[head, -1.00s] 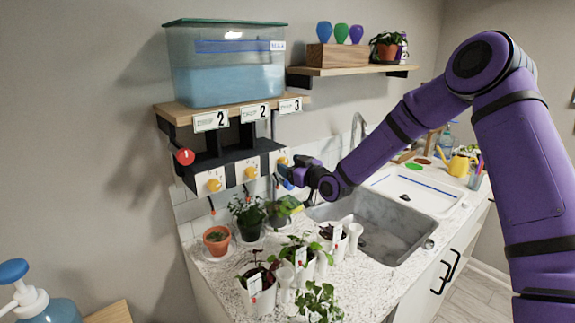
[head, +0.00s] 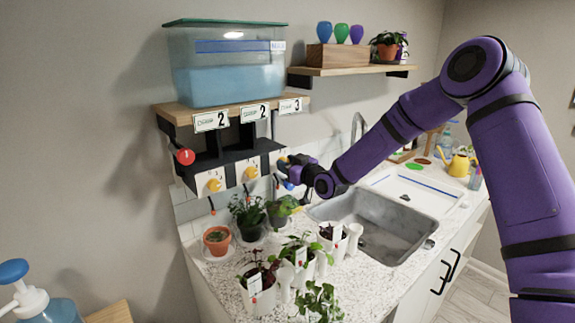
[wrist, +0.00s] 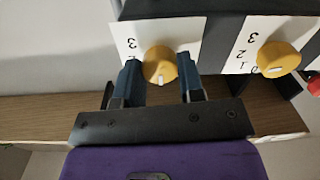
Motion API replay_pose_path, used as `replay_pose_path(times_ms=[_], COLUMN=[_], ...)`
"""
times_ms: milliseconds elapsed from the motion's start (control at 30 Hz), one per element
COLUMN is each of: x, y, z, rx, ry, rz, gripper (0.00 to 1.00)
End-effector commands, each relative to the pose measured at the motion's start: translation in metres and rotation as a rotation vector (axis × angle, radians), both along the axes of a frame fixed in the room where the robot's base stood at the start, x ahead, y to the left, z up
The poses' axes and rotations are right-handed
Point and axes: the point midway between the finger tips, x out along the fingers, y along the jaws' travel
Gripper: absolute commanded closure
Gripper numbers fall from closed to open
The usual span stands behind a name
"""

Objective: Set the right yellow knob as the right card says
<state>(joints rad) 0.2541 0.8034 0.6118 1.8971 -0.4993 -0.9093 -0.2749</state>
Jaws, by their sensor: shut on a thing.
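The right yellow knob (wrist: 160,66) sits on a white dial plate (wrist: 127,38) with numerals that appear upside down in the wrist view. My gripper (wrist: 160,75) has one blue finger on each side of this knob and is shut on it. The knob's white mark shows at its lower edge in the wrist view; the number it points at is hard to read. In the head view my gripper (head: 287,172) covers most of this knob. The right card (head: 291,105) on the shelf edge shows a 3.
Two other yellow knobs, the left (head: 214,185) and middle (head: 251,173), sit alongside; their cards (head: 210,121) (head: 255,112) each show 2. A red round handle (head: 185,156) is at left. A water tank (head: 228,75) stands above. Several potted plants (head: 263,290) crowd the counter below.

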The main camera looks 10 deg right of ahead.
Motion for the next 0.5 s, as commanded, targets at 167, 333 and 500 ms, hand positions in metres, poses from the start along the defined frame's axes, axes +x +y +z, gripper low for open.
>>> replay_pose_path(times_ms=[167, 333, 500], x=[0.0, 0.0, 0.0002], y=[-0.0001, -0.0004, -0.0009], z=[-0.0006, -0.0015, -0.0015], rx=[0.057, 0.156, 0.286], ry=[0.039, 0.108, 0.195], rz=[0.0, 0.0, -0.001], gripper=[0.88, 0.88, 0.88])
